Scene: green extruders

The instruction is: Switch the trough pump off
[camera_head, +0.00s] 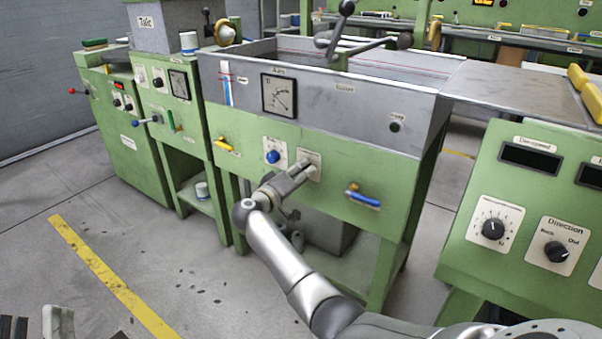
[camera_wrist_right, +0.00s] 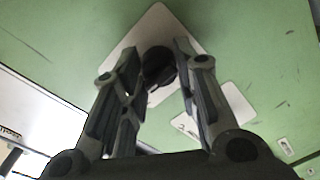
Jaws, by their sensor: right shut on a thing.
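The green trough machine (camera_head: 320,143) has a grey basin on top and controls on its front. My right gripper (camera_head: 306,168) reaches its front panel at a small white plate (camera_head: 313,158), right of a blue knob (camera_head: 272,156). In the right wrist view, a round black knob (camera_wrist_right: 158,65) on a white plate (camera_wrist_right: 150,35) sits between the fingers of my right gripper (camera_wrist_right: 160,75), which is shut on it. The gripper hides the knob in the head view. The plate's lettering is not readable. My left gripper is not clearly in view.
A blue lever (camera_head: 362,198) is right of the gripper and a yellow lever (camera_head: 226,146) is left. A control console (camera_head: 520,215) with dials stands at right. The floor (camera_head: 130,235) in front is open.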

